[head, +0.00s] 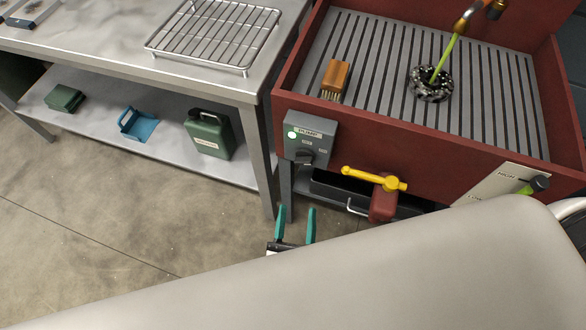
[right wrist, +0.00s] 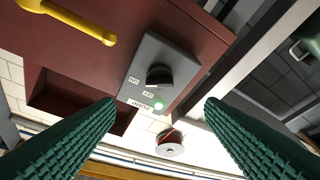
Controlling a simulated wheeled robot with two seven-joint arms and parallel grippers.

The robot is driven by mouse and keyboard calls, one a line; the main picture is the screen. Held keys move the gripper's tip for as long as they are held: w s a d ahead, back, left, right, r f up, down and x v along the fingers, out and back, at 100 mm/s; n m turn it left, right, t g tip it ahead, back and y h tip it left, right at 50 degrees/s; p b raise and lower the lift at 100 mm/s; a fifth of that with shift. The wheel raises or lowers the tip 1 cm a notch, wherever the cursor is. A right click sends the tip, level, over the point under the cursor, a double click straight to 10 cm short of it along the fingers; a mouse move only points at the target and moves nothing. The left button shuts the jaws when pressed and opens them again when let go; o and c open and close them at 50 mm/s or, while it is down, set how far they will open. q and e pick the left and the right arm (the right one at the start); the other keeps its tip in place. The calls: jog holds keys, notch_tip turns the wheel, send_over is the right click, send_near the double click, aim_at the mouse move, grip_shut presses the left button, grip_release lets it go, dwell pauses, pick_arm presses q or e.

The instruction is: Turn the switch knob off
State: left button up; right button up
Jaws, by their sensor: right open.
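The switch knob (head: 304,157) is black and sits on a grey switch box (head: 322,146) at the left end of the red basin's front. A green lamp (head: 293,135) glows on the box above the knob. In the right wrist view the knob (right wrist: 159,76) is ahead, with small white labels beside it and the lit lamp (right wrist: 158,106) nearby. My right gripper (head: 295,213) is open and empty, below the box and apart from it. Its teal fingers (right wrist: 161,104) show left and right of the box in the wrist view. My left gripper is not in view.
The red basin (head: 440,133) holds a brush (head: 335,78) and a black ring-shaped part (head: 431,84). A yellow lever (head: 375,179) sticks out right of the switch box. A steel table (head: 110,45) stands left, its leg close to my right gripper.

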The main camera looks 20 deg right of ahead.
jog(key=p, duration=0.2)
send_near(304, 159)
jog(key=w, duration=0.1)
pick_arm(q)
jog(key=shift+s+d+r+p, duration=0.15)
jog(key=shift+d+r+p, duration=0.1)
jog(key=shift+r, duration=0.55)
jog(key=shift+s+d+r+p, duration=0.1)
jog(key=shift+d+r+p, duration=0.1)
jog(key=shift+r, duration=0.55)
pick_arm(e)
jog(key=x, duration=0.7)
jog(key=shift+d+f, duration=0.2)
jog(key=c, duration=1)
